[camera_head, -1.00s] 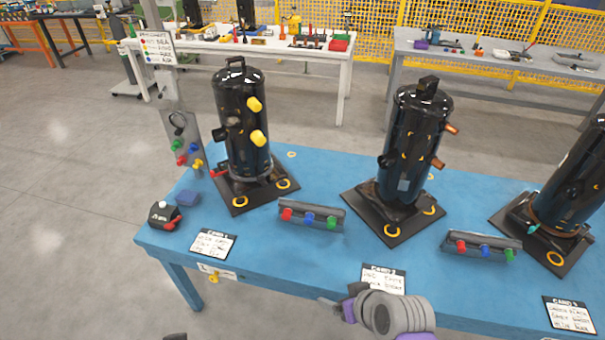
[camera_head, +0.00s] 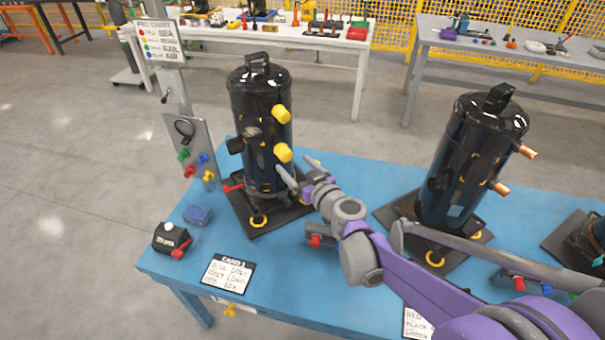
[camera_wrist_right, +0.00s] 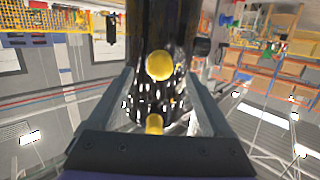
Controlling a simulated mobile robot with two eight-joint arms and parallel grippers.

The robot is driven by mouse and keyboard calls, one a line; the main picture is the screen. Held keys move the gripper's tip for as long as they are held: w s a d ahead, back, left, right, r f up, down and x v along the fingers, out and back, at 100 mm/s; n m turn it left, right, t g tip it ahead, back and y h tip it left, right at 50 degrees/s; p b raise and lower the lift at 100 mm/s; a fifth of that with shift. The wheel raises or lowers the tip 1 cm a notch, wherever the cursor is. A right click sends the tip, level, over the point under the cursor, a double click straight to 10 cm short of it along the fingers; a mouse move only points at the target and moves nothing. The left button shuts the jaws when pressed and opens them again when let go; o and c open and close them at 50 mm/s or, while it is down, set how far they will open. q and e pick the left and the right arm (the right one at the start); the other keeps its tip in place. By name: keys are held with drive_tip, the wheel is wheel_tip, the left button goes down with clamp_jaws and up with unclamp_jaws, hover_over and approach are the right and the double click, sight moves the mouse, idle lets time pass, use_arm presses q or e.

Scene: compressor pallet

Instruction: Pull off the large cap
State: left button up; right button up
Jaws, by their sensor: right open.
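A black compressor (camera_head: 262,165) stands on the left of the blue table. Two yellow caps stick out of its right side, an upper one (camera_head: 281,114) and a lower one (camera_head: 284,152). I cannot tell which is the large one. My right gripper (camera_head: 299,167) is open and empty, its fingertips just below and right of the lower cap. In the right wrist view one yellow cap (camera_wrist_right: 158,65) shows face-on beyond the open fingers. Another yellow cap (camera_wrist_right: 154,123) lies lower between them, partly hidden by the gripper body. My left gripper is not in view.
A second black compressor (camera_head: 470,160) stands to the right, with copper stubs. A card (camera_head: 228,272), a small black box with a red handle (camera_head: 172,240) and a blue block (camera_head: 198,215) lie on the table. A panel with coloured plugs (camera_head: 190,150) stands left. My right arm hides part of a plug rack (camera_head: 318,241).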

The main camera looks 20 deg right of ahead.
sight(287, 158)
drive_tip(key=x, duration=0.7)
clamp_jaws()
idle(0.6)
idle(1.2)
